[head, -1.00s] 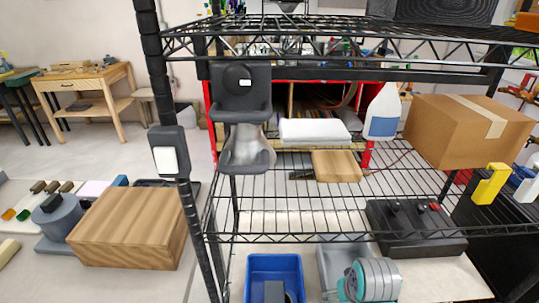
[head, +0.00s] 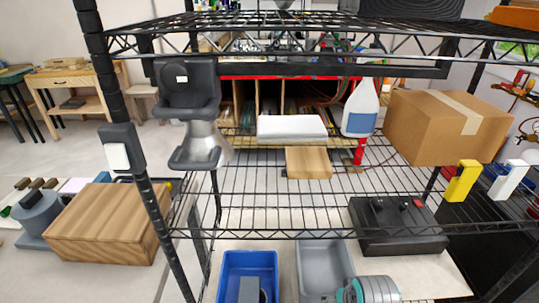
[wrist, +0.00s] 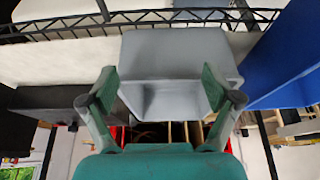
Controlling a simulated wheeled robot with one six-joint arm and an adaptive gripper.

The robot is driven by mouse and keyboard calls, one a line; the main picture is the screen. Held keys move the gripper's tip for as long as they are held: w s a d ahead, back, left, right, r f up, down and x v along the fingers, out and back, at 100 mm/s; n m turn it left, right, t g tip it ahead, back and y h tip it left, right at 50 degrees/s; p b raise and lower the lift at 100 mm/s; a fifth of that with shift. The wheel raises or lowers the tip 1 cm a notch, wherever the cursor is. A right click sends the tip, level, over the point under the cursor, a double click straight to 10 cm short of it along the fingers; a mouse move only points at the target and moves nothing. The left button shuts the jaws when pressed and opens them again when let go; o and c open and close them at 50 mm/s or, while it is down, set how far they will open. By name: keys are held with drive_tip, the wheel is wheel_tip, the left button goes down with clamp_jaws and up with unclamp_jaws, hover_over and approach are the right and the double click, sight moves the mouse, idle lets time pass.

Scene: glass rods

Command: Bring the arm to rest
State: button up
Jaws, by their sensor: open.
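My gripper (wrist: 158,78) shows in the wrist view with its two fingers spread apart and nothing between them. A grey bin (wrist: 180,50) lies beyond the fingertips in that view, which looks turned upside down. In the head view, a teal and grey part of my arm (head: 370,290) shows at the bottom edge, in front of the grey bin (head: 322,270). The gripper's fingers cannot be made out in the head view.
A black wire shelf (head: 290,233) stands ahead, with its post at the left. A blue bin (head: 248,262) is left of the grey one. A black box (head: 400,238) is at the right. A cardboard box (head: 430,125) and a spray bottle (head: 360,110) are higher up.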

drive_tip(key=s+f+t, duration=0.2)
drive_tip(key=s+f, duration=0.2)
drive_tip(key=s, duration=0.4)
drive_tip(key=s+f+t, duration=0.3)
drive_tip(key=s+f, duration=0.1)
drive_tip(key=s, duration=0.4)
drive_tip(key=s+r+t, duration=0.5)
drive_tip(key=s+r, duration=0.9)
drive_tip(key=s, duration=0.5)
drive_tip(key=shift+a+r, duration=0.2)
drive_tip(key=shift+a, duration=0.15)
